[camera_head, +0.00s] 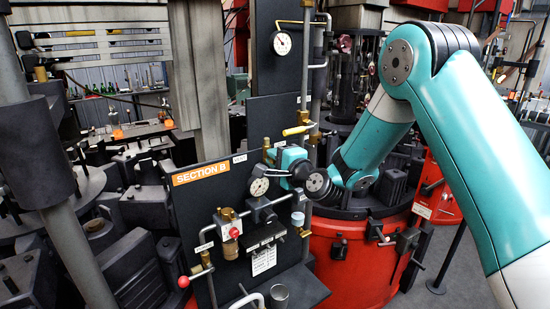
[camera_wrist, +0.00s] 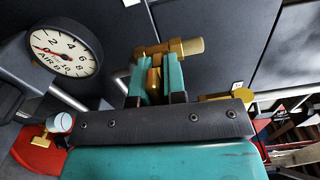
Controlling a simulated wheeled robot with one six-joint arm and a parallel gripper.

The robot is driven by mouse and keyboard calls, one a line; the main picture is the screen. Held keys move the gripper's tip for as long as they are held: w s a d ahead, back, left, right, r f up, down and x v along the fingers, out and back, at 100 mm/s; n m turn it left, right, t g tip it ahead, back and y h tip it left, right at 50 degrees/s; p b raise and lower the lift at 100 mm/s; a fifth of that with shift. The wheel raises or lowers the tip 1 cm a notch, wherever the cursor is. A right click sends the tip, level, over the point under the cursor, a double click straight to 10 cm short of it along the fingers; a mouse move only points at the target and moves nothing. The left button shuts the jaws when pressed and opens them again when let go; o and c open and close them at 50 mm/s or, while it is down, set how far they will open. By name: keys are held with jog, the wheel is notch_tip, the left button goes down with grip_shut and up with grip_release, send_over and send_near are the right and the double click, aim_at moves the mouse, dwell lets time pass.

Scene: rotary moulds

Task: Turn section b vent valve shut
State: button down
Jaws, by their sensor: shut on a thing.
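The Section B panel (camera_head: 218,220) is a dark upright board with an orange "SECTION B" sign (camera_head: 202,173). A small white label (camera_head: 239,158), which seems to read "VENT", is beside my gripper (camera_head: 278,151). In the wrist view, my gripper (camera_wrist: 161,78) is shut with its two teal fingers on either side of a small brass part. This part belongs to the brass vent valve (camera_wrist: 180,48), whose body shows just beyond the fingertips. In the head view, the gripper hides most of this valve, so its handle angle is hard to tell there.
An air gauge (camera_wrist: 62,50) is close to my gripper's left in the wrist view. A yellow-handled lever (camera_head: 297,130) and a grey pipe (camera_head: 305,70) are just above my gripper. A red-knobbed valve (camera_head: 234,232) is lower on the panel. A metal cup (camera_head: 279,295) stands below.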

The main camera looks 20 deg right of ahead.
jog(key=c, duration=1.2)
grip_release()
jog(key=shift+c, duration=0.2)
jog(key=b+v, duration=1.6)
jog(key=v, duration=0.1)
jog(key=shift+s, duration=0.25)
